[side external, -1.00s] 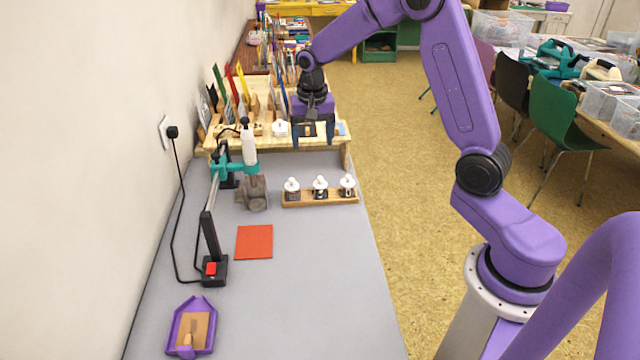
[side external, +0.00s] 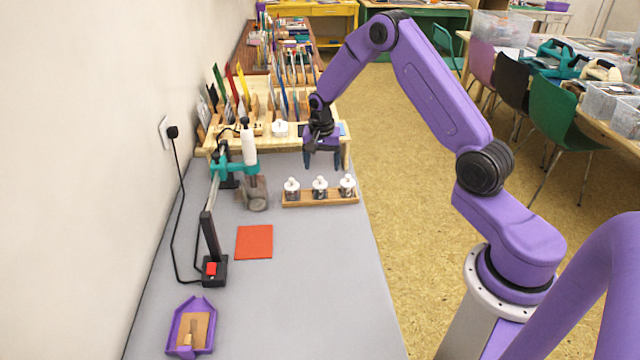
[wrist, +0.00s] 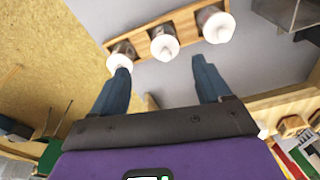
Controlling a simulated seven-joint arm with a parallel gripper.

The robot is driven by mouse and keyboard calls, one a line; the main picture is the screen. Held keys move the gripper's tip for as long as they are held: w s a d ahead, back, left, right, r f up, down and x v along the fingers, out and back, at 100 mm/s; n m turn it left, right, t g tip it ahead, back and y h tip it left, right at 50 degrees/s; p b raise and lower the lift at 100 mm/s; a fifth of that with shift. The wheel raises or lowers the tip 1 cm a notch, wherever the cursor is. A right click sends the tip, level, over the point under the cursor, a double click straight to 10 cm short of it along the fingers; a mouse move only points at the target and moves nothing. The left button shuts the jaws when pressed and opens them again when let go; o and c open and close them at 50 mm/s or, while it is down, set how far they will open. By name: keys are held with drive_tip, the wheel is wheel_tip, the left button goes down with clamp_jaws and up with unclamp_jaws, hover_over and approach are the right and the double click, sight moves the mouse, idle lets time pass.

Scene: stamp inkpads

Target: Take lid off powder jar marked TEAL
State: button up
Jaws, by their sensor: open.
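Three small jars with white knobbed lids stand in a row in a wooden rack (side external: 302,203): a left jar (side external: 291,188), a middle jar (side external: 320,187) and a right jar (side external: 347,185). Their labels are too small to read, so I cannot tell which is TEAL. My gripper (side external: 323,164) is open and empty, above and behind the rack. In the wrist view the open fingers (wrist: 160,69) point toward the row, apart from the lids. The middle lid (wrist: 164,46) shows between the fingertips' directions, with one lid (wrist: 119,62) by the left fingertip and another (wrist: 218,27) beyond the right one.
A wooden organiser (side external: 268,140) with upright coloured items stands behind. A teal-clamped stand (side external: 233,168) and a grey block (side external: 256,194) are left of the rack. An orange-red sheet (side external: 254,242) and a purple tray (side external: 177,330) lie nearer. The grey tabletop (side external: 310,270) is clear in front.

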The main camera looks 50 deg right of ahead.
sight(320, 178)
drive_tip(key=shift+w+d+f, duration=0.15)
drive_tip(key=shift+w+f, duration=0.1)
drive_tip(key=shift+f, duration=0.85)
drive_tip(key=shift+w+d+f, duration=0.1)
drive_tip(key=shift+w+f, duration=0.1)
drive_tip(key=shift+f, duration=0.95)
drive_tip(key=shift+w+d+f, duration=0.15)
drive_tip(key=shift+w+f, duration=0.1)
drive_tip(key=shift+f, duration=0.85)
drive_tip(key=shift+c, duration=0.2)
drive_tip(key=c, duration=1.1)
